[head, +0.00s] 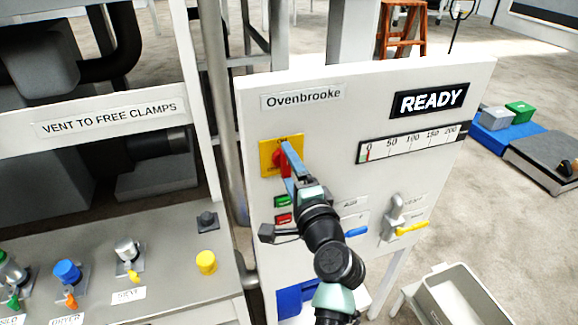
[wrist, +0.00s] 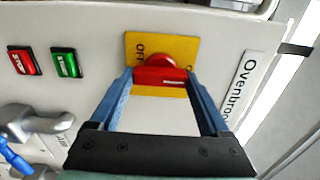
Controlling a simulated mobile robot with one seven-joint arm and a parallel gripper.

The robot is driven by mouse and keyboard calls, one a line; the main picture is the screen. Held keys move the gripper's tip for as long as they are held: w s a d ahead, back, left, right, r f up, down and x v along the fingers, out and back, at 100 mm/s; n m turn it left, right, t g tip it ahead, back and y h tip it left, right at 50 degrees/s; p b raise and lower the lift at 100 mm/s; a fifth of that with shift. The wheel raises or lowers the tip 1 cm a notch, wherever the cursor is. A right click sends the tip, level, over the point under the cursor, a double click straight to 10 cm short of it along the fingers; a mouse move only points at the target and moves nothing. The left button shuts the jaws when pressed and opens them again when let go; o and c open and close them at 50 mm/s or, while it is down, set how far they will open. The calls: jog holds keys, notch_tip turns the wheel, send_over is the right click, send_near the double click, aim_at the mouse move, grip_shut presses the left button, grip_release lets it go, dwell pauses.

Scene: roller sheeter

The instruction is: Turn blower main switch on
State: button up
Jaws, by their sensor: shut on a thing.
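The blower main switch is a red rotary knob (head: 279,161) on a yellow plate (head: 267,150) at the upper left of the white Ovenbrooke panel. In the wrist view the red knob (wrist: 163,76) sits between the blue fingers of my gripper (wrist: 167,80), one finger at each end of its red handle. My gripper (head: 287,160) is shut on the knob, in front of the panel. "OFF" shows on the left of the yellow plate (wrist: 142,46) in the wrist view. In the head view the fingers cover part of the knob, so its exact setting is unclear.
Below the switch are a green button (head: 282,201) and a red button (head: 283,217). A READY sign (head: 430,100) and a gauge (head: 412,143) near 0 are to the right. A yellow-handled valve (head: 410,228) is lower right. A control desk (head: 170,260) stands left.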

jog(key=o, duration=1.2)
jog(key=shift+b+v, duration=1.9)
jog(key=shift+v, duration=4.6)
